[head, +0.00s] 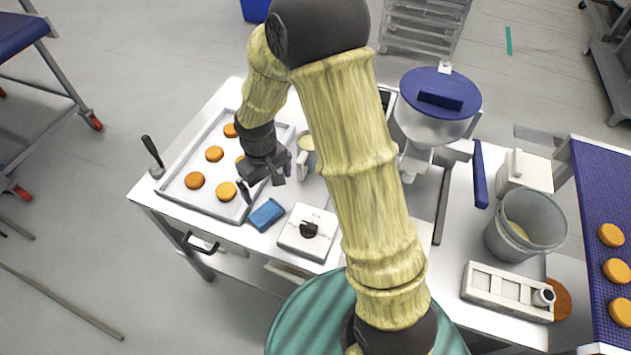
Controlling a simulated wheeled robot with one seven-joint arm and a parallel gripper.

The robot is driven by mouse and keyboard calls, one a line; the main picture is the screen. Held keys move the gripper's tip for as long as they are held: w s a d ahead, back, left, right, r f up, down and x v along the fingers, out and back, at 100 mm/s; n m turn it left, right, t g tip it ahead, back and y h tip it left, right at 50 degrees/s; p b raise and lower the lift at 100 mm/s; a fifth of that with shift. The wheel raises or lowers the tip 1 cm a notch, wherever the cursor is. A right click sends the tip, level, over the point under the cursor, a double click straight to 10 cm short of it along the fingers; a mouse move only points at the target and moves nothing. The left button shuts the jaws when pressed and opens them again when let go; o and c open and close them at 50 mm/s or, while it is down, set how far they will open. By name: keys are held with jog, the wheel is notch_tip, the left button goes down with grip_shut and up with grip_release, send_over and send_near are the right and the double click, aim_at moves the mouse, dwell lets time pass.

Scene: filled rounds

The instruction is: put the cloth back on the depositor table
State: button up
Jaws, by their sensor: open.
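A small blue folded piece (267,214), which looks like the cloth, lies on the white depositor table (150,196) near its front edge. It sits between the tray of rounds and a white box with a black knob. My gripper (265,184) is open above the table, just behind the blue piece in the picture. It appears empty and apart from the cloth. The depositor (432,125), a grey hopper with a blue lid, stands at the back right of the table. My arm hides the middle of the table.
A metal tray (172,187) holds several orange rounds at the left. The knobbed white box (308,232) is right of the cloth. A white cup (304,158) stands behind my gripper. A grey bucket (525,225) and a blue conveyor (590,200) with rounds are at the right.

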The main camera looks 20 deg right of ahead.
jog(key=s+d+r+m+t, duration=0.2)
jog(key=s+d+r+m, duration=0.3)
jog(key=s+d+r, duration=0.4)
jog(key=s+d, duration=0.2)
jog(key=shift+s+d+r, duration=0.3)
jog(key=shift+d, duration=0.05)
dwell(0.5)
